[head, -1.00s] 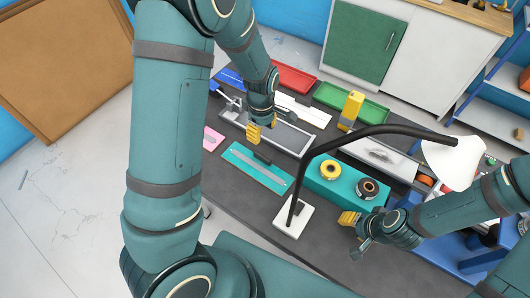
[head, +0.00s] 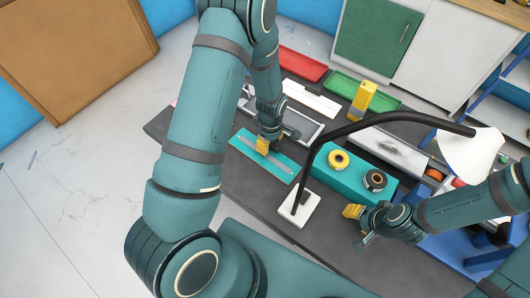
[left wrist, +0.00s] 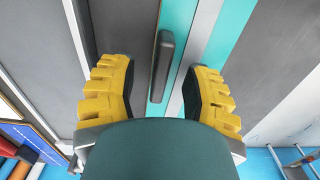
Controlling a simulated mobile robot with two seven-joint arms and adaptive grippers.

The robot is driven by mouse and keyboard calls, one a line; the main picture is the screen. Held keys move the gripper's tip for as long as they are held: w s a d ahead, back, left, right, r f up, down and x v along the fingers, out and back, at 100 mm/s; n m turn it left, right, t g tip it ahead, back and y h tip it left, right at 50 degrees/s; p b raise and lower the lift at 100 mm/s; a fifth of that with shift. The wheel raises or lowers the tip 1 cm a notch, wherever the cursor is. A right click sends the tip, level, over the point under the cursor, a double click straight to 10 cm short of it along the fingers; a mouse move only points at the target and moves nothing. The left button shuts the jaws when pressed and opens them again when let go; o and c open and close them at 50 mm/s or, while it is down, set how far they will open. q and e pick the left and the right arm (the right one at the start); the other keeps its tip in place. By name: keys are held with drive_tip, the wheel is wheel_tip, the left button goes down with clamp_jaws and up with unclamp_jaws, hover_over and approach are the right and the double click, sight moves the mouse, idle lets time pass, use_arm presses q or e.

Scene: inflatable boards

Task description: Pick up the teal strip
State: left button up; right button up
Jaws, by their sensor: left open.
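The teal strip (head: 277,172) lies flat on the dark table in the head view, with a grey line along its length. My left gripper (head: 263,146) is over its far edge, fingers pointing down and partly covering it. In the left wrist view the teal strip (left wrist: 234,30) runs up and down with a pale grey band. A dark grey bar-shaped handle (left wrist: 162,65) at its left side lies between the open yellow fingers of my left gripper (left wrist: 157,95). No contact shows. My right gripper (head: 353,211) is at the right by the lamp; its opening is unclear.
A black-armed lamp with a white base (head: 299,208) stands right of the strip. A teal box (head: 338,185) carries a yellow roll (head: 339,160) and a dark roll (head: 375,180). Grey, white, red and green trays lie behind. The table's near left is clear.

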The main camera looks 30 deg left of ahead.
use_arm(q)
drive_tip(key=shift+f, duration=0.4)
clamp_jaws()
